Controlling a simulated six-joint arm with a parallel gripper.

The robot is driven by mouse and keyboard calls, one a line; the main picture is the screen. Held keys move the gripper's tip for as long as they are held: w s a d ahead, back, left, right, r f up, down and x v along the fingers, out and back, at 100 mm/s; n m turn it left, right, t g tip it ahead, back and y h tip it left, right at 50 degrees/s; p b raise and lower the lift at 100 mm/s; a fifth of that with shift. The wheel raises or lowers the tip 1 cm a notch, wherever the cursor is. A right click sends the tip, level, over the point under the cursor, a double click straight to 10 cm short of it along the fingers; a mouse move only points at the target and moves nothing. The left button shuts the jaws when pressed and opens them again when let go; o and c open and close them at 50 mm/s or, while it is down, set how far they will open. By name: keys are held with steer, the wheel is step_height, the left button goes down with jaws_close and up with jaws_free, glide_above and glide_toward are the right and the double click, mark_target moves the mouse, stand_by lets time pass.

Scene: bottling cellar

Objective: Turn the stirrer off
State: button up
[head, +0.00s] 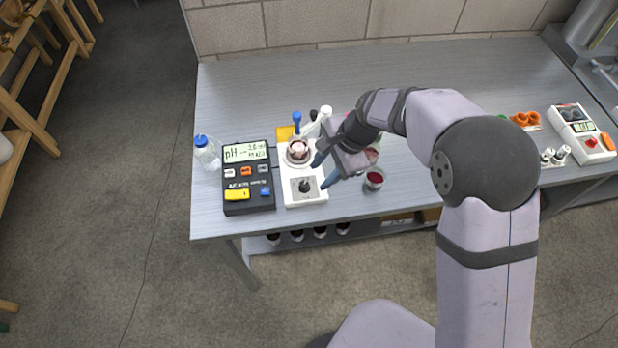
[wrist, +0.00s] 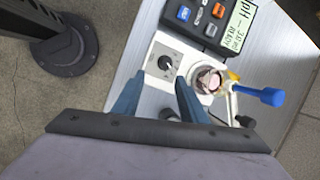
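The stirrer is a white box (head: 290,193) with a dark round knob (head: 304,186) on its front panel. A small beaker with pinkish contents (head: 298,149) sits on its rear part. In the wrist view the knob (wrist: 166,64) lies just beyond the fingertips, roughly between them. A light pointer mark shows on it, but I cannot read the setting. My gripper (head: 319,176) reaches in from the right, beside the knob. Its two blue fingers are apart with nothing between them, as the wrist view also shows (wrist: 159,79). I see no contact with the knob.
A dark pH meter (head: 248,205) stands close to the left of the stirrer. A blue-capped bottle (head: 207,153) is farther left. A cup of red liquid (head: 374,180) stands right of my gripper. A blue-topped probe (head: 296,122) and white arm rise near the beaker.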

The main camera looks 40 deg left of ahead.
mark_target(305, 184)
steer(key=m, duration=0.5)
steer(key=a+m, duration=0.1)
steer(key=m, duration=0.1)
steer(key=shift+s+r+m+y, duration=0.1)
steer(key=shift+r+m+y, duration=0.2)
steer(key=shift+r, duration=0.05)
steer(key=shift+p+x, duration=1)
steer(key=shift+x, duration=2.65)
jaws_close()
